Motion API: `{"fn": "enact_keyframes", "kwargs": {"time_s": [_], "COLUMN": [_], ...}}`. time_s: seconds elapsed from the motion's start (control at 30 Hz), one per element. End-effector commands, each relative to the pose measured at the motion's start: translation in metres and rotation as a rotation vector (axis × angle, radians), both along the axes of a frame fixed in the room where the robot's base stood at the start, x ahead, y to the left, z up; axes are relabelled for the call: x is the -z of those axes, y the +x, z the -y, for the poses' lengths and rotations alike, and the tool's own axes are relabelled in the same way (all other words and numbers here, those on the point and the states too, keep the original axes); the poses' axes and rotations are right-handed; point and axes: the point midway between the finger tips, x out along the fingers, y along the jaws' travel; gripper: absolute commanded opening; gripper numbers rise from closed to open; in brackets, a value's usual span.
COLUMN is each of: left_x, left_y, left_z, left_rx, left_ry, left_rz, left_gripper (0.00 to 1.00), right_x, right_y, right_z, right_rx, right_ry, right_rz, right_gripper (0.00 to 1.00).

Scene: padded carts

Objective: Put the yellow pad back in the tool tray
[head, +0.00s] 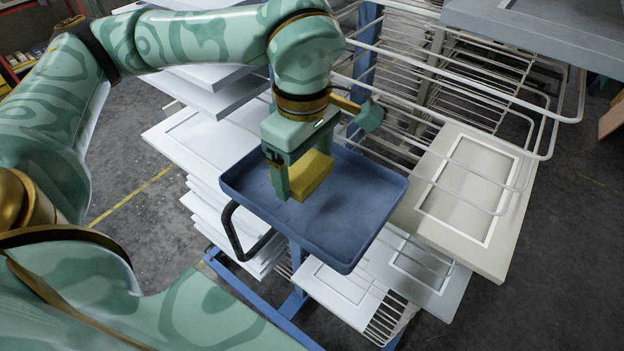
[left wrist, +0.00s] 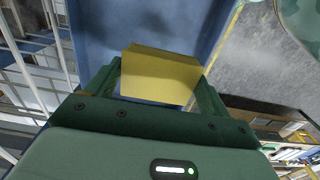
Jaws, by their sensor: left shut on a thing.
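The yellow pad (head: 311,175) is a block held between the fingers of my left gripper (head: 290,180), which is shut on it. The blue tool tray (head: 350,210) has a raised rim and lies under the gripper and pad in the head view. The pad appears to be over the tray's upper left part; I cannot tell whether it touches the tray floor. In the left wrist view the pad (left wrist: 160,78) sits between the two fingers, with the blue tray (left wrist: 120,22) behind it. My right gripper is not in view.
A black handle (head: 232,230) curves off the tray's left side. White panels (head: 205,135) are stacked on the left. A wire rack (head: 440,75) and a framed beige panel (head: 465,195) stand to the right. The tray's middle and right part is bare.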

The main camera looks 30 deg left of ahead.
Motion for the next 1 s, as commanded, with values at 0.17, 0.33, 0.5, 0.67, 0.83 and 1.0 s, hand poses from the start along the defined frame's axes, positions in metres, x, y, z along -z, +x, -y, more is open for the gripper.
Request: {"fn": "enact_keyframes", "kwargs": {"time_s": [0.17, 0.33, 0.5, 0.67, 0.83, 1.0], "left_x": [0.022, 0.05, 0.057, 0.057, 0.06, 0.059], "left_y": [-0.001, -0.001, 0.0, 0.0, 0.0, 0.0], "left_z": [0.0, 0.0, 0.0, 0.0, 0.0, 0.0], "left_rx": [0.0, 0.0, 0.001, 0.001, 0.001, 0.001], "left_ry": [0.0, 0.0, 0.0, 0.0, 0.0, 0.0], "left_rz": [-0.005, -0.004, 0.0, 0.0, 0.0, 0.0], "left_gripper": [0.63, 0.63, 0.63, 0.63, 0.9, 0.9], "right_x": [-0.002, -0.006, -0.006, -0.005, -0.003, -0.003], "right_y": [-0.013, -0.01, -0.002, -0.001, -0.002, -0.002], "right_z": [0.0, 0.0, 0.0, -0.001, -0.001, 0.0], "right_rx": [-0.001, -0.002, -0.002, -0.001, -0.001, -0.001], "right_ry": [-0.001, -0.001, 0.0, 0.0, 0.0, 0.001], "right_rz": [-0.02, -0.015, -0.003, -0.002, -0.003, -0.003], "right_gripper": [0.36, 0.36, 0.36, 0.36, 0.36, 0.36]}}
